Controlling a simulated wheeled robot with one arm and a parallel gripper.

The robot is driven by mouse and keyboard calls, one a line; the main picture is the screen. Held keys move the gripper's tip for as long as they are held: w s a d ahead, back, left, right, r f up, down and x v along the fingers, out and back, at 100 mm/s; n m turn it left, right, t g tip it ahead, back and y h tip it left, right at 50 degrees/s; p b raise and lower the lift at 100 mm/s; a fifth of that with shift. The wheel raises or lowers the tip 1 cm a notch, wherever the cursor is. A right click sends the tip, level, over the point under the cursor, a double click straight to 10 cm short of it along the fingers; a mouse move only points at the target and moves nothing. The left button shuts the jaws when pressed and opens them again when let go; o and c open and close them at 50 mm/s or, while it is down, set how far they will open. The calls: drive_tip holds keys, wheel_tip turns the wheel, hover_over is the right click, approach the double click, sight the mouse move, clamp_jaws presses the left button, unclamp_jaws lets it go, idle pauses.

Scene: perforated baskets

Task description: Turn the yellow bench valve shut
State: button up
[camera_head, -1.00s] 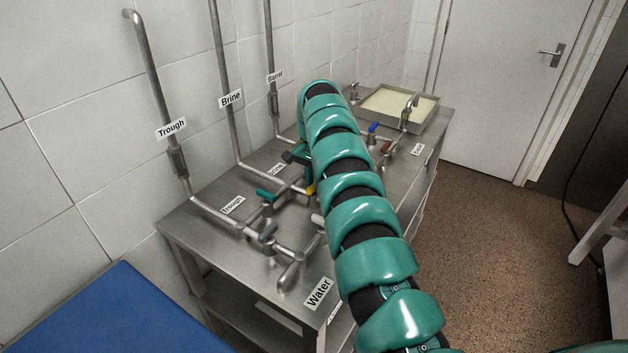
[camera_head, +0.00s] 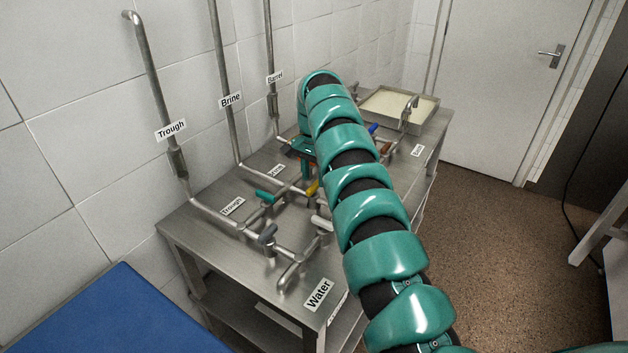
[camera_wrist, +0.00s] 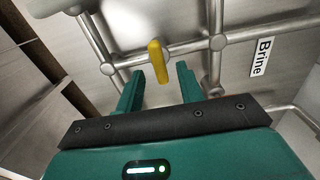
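The yellow valve handle (camera_wrist: 158,62) shows in the wrist view, mounted on a steel pipe just beyond and between my fingertips. In the head view the yellow handle (camera_head: 313,188) is partly seen beside my arm, on the pipework of the steel bench (camera_head: 215,238). I cannot tell whether either finger touches the handle. In the head view my gripper is mostly hidden behind my arm.
Other handles sit on the same pipework: teal (camera_head: 266,197), grey (camera_head: 268,233), white (camera_head: 321,223), blue (camera_head: 373,129) and orange (camera_head: 385,148). A basin of pale liquid (camera_head: 398,103) stands at the bench's far end. Vertical pipes (camera_head: 155,85) run up the wall.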

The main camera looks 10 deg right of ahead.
sight(314, 185)
wheel_tip(314, 185, up, 15)
drive_tip(key=p, duration=1.4)
